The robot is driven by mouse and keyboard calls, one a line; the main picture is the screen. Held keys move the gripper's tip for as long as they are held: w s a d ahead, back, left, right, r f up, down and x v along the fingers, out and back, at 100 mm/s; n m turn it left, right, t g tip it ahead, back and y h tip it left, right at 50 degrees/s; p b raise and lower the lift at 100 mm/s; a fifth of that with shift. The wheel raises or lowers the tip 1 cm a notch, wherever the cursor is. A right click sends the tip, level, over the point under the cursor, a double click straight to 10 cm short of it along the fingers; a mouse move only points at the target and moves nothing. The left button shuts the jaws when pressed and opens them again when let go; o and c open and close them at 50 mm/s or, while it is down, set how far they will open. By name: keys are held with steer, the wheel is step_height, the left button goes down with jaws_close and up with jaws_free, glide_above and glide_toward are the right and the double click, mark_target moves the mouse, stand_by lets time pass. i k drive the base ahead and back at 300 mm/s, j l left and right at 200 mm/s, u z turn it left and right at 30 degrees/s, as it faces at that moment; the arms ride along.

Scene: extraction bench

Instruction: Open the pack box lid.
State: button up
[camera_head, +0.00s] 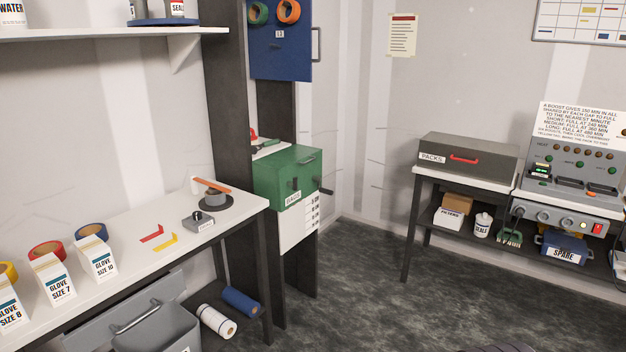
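The pack box (492,166) is a grey box with a white "PACKS" label and a red handle (464,159) on its front. It sits on the left end of the white-topped bench (417,173) at the right, against the back wall. Its lid (475,145) looks shut, and the inside is hidden. My gripper is not in view. A dark rounded shape shows at the bottom edge, and I cannot tell what it is.
A grey console (571,151) stands right of the pack box. Below are a filters box (448,218), a white bottle (482,225) and a blue spare box (562,250). A green box (285,177) and a long table (150,254) stand left. Grey floor (370,290) between is clear.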

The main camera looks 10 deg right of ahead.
mark_target(498, 160)
steer(key=i+z, duration=0.15)
steer(key=i, duration=0.55)
steer(key=i+z, duration=0.2)
steer(key=i, duration=0.5)
steer(key=i+j+z, duration=0.15)
steer(key=i, duration=0.55)
steer(key=i+u, duration=0.2)
steer(key=i, duration=0.25)
steer(key=i+l+u, duration=0.2)
steer(key=i, duration=0.25)
steer(key=i+l+u, duration=0.2)
steer(key=i+u, duration=0.3)
steer(key=i+l+u, duration=0.3)
steer(key=u, duration=0.2)
